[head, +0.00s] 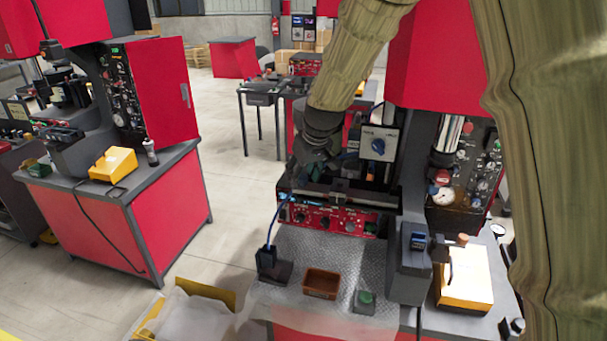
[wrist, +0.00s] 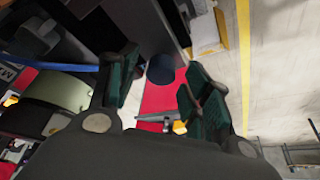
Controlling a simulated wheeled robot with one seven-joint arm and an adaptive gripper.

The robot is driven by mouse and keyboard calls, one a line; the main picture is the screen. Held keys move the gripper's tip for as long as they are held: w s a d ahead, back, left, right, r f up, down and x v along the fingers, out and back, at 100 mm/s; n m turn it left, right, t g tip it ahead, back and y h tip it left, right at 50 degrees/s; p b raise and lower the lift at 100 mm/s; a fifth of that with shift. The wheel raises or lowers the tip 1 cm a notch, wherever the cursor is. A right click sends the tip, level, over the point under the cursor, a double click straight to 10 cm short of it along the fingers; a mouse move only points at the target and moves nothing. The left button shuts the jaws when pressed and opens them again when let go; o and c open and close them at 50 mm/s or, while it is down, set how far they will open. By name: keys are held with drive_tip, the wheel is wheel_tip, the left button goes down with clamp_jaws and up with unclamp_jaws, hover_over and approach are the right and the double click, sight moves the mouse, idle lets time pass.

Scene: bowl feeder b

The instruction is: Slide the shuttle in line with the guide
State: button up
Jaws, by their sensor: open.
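In the head view my gripper (head: 306,168) is a dark shape at the end of my sleeved arm, just above the left part of a dark horizontal rail (head: 350,196) on the middle machine. This rail may be the guide. A small dark block (head: 338,185) at the rail's middle may be the shuttle; I cannot be sure of either or tell their alignment. In the wrist view my gripper (wrist: 158,72) is open, its green-black finger pads apart. A dark round end (wrist: 160,69) shows between them, with no visible grip on it. The rail's contact with the fingers is hidden.
Below the rail is a red control panel (head: 330,217). A brown bin (head: 321,283), a green button box (head: 364,300) and a dark stand with a blue cable (head: 272,266) are on the metal worktop.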

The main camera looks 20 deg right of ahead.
drive_tip(key=v, duration=1.2)
drive_tip(key=shift+s+d, duration=0.1)
